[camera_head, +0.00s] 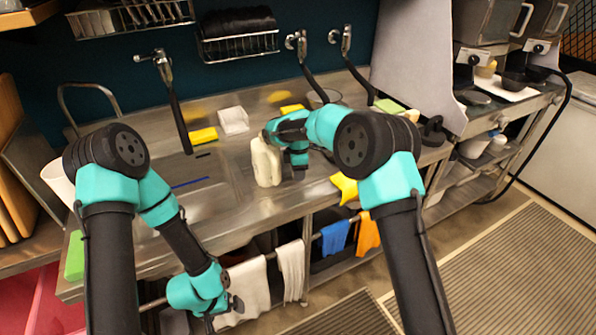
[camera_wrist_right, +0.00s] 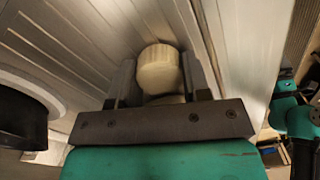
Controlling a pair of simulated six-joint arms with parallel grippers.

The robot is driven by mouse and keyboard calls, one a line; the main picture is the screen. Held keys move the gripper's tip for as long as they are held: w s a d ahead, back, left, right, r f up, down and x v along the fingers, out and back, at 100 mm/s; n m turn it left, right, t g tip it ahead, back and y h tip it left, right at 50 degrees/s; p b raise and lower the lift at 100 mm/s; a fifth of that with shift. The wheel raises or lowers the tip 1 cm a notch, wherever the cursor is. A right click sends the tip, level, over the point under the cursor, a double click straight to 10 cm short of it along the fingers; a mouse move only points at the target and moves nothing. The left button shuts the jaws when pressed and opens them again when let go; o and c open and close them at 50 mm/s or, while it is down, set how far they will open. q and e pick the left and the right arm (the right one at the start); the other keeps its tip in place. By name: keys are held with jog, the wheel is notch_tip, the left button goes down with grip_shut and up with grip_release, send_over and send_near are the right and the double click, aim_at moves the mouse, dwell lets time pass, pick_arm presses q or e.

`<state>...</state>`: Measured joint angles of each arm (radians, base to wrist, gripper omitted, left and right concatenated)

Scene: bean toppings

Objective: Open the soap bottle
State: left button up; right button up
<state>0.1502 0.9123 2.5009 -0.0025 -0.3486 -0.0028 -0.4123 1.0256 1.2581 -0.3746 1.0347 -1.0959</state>
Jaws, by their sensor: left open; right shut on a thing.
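The cream-white soap bottle (camera_head: 266,165) stands upright on the steel counter near the middle of the head view. My right gripper (camera_head: 272,134) is at the top of the bottle and shut on it. In the right wrist view, the bottle's round pale cap (camera_wrist_right: 158,70) shows between the two fingers (camera_wrist_right: 160,84). The cap is on the bottle as far as I can see; the bottle's lower body is hidden in that view. My left gripper (camera_head: 222,310) hangs low in front of the counter, away from the bottle, open and empty.
A yellow sponge (camera_head: 203,136) and a white block (camera_head: 233,120) lie behind the bottle. A yellow star-shaped item (camera_head: 345,187) is at the counter's front edge. Towels (camera_head: 291,268) hang on the rail below. Taps (camera_head: 172,95) stand along the back wall.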

jog(key=o, duration=1)
jog(key=shift+f, duration=0.1)
notch_tip(320, 180, up, 12)
jog(key=shift+r, duration=0.15)
dwell(0.5)
